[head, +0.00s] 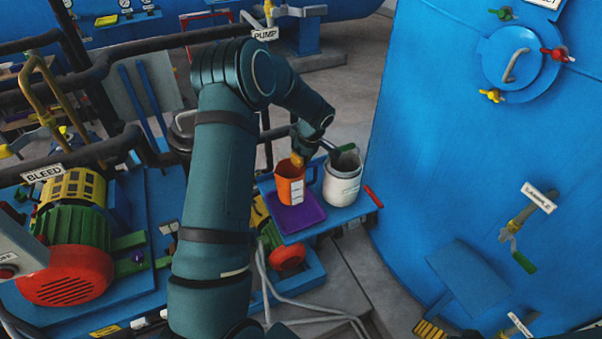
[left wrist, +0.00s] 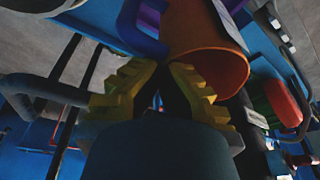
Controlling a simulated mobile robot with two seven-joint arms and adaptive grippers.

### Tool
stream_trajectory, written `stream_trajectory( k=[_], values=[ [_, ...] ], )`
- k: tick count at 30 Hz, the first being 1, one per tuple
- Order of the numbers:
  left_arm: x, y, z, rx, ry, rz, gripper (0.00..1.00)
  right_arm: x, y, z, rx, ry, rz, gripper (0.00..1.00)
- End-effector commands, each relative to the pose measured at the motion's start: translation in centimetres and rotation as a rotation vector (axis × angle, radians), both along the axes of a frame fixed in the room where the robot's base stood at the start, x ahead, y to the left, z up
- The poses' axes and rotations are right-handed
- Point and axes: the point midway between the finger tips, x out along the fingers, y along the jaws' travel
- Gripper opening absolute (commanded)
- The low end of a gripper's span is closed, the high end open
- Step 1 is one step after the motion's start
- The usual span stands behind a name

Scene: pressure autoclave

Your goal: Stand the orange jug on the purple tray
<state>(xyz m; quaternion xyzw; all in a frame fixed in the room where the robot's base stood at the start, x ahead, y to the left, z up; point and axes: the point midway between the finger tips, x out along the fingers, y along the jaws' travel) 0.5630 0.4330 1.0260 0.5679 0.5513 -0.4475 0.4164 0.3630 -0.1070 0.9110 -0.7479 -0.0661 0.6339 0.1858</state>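The orange jug (head: 291,183) looks upright over the back left part of the purple tray (head: 303,215), which lies on a blue shelf. I cannot tell whether the jug's base rests fully on the tray. My left gripper (head: 298,160) is at the jug's rim, reaching in from above and behind. In the left wrist view, the jug (left wrist: 207,50) and its blue-purple handle (left wrist: 128,28) are just beyond the yellow fingertips (left wrist: 163,68). The tips are close together with a dark narrow gap; whether they grip the handle is unclear. My right gripper is not in view.
A white container (head: 342,180) with a dark green handle stands right of the jug on the blue shelf (head: 335,223). A red bar (head: 373,196) is at the shelf's right edge. A large blue vessel (head: 440,130) rises close on the right. Pipes and a pump crowd the left.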

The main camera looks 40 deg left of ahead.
Motion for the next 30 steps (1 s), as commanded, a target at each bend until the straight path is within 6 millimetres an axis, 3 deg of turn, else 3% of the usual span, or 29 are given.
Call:
stream_trajectory(
  k=[12,25,26,28,30],
  values=[
    [0.0,0.0,-4.2,0.000,0.000,-0.001,0.00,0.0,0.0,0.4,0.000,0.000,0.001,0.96],
    [0.1,0.0,-4.7,0.002,-0.002,-0.001,0.00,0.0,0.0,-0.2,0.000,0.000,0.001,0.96],
    [0.0,0.0,-4.7,0.001,-0.001,0.000,0.05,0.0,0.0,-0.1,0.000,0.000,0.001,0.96],
    [0.0,0.0,-4.7,0.001,-0.001,0.000,0.30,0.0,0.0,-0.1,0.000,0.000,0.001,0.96],
    [0.0,0.0,-4.6,0.001,-0.001,0.000,0.34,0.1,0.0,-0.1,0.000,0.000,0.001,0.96]
  ],
)
